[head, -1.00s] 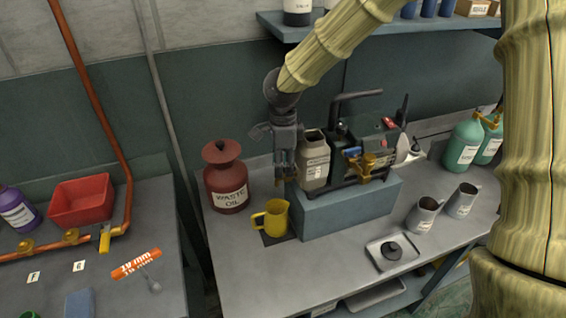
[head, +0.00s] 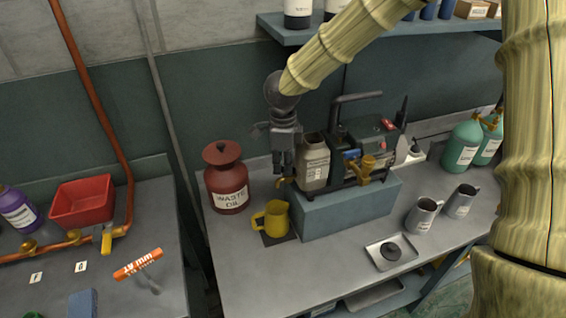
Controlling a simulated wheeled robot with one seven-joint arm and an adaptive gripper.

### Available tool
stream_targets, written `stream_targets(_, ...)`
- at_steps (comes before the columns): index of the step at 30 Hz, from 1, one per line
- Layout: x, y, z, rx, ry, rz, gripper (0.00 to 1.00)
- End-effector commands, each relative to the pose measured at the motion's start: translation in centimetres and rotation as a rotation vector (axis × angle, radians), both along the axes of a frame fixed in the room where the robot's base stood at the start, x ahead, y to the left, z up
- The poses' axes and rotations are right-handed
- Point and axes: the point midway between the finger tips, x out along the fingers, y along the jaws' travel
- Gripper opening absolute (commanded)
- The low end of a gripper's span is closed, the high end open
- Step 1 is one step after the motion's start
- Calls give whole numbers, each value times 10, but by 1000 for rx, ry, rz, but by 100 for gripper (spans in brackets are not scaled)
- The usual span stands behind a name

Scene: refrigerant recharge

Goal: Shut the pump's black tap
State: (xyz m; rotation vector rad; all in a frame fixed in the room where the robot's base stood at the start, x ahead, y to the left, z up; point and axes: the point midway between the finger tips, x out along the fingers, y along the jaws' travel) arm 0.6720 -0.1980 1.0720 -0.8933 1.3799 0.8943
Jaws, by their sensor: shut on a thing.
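The vacuum pump (head: 345,150) stands on a blue-grey block (head: 345,208) on the bench, its dark body and black handle at the back. A small brass spout (head: 280,182) sticks out at its left end, above the yellow jug. My gripper (head: 284,170) points straight down at that end, just above the spout, with its fingers close together. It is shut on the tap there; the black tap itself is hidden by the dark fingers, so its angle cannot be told. The yellow jug (head: 276,218) stands on a dark mat (head: 283,238) below the spout.
A red waste oil can (head: 227,180) stands to the left. A brass valve (head: 367,165) is on the pump's front. Metal jugs (head: 424,212) and a tray (head: 372,256) are at right.

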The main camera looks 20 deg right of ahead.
Motion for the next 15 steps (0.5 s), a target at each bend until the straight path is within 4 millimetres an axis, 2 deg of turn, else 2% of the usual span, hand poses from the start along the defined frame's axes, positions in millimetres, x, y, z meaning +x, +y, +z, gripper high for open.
stream_targets(15,6,-4,2,1,-3,-462,0)
